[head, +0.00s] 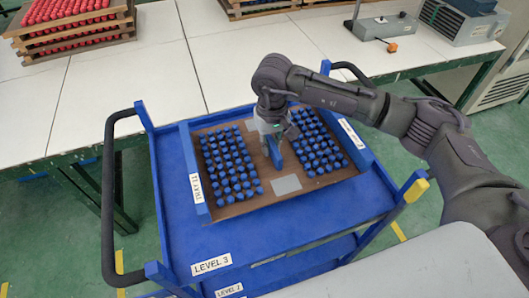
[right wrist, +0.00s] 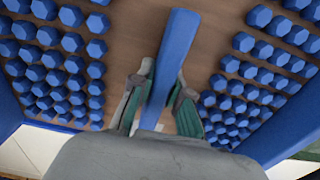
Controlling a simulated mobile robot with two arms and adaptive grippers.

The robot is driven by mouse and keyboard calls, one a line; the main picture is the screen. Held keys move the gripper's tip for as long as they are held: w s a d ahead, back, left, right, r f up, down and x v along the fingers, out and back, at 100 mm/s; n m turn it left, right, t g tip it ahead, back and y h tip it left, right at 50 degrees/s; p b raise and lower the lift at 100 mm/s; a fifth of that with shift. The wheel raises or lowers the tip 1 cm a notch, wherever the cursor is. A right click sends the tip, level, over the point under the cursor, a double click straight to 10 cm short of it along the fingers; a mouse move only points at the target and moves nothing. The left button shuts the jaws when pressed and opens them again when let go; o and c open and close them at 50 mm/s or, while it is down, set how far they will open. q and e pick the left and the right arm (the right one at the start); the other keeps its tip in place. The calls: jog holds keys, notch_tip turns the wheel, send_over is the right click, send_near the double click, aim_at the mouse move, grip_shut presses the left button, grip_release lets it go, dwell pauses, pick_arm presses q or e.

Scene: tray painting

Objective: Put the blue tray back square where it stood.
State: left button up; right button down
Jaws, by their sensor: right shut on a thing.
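The blue tray (head: 187,148) has a brown wooden floor, blue side walls and two blocks of blue pegs (head: 230,170). It is over the top shelf of the blue cart (head: 280,238), turned slightly against the cart's edges. I cannot tell whether it rests on the shelf or hangs just above it. My right gripper (head: 272,140) is at the tray's middle, shut on the upright blue handle (head: 277,157). In the right wrist view its two fingers (right wrist: 163,80) lie on either side of the blue handle bar (right wrist: 177,50). My left gripper is not in view.
Blue shelf shows bare in front of the tray and along its left. Cart posts and a black handle (head: 108,200) stand at the left. A white table (head: 90,105) runs behind the cart, with a red-pegged wooden tray (head: 25,45) and grey devices (head: 385,27) on it.

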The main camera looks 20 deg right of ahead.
jog(key=shift+w+a+f, duration=0.2)
jog(key=shift+a+f, duration=0.05)
jog(key=shift+a, duration=0.15)
jog(key=shift+w+a+f, duration=0.15)
jog(key=shift+a+f, duration=0.05)
jog(key=shift+a, duration=0.2)
jog(key=shift+f+p, duration=0.8)
jog(key=shift+f, duration=1.15)
jog(key=c, duration=1.6)
grip_release()
jog(key=shift+d+f, duration=0.1)
jog(key=shift+f, duration=0.1)
jog(key=o, duration=0.5)
jog(key=shift+s, duration=0.1)
jog(key=shift+c, duration=0.2)
jog(key=shift+r, duration=0.1)
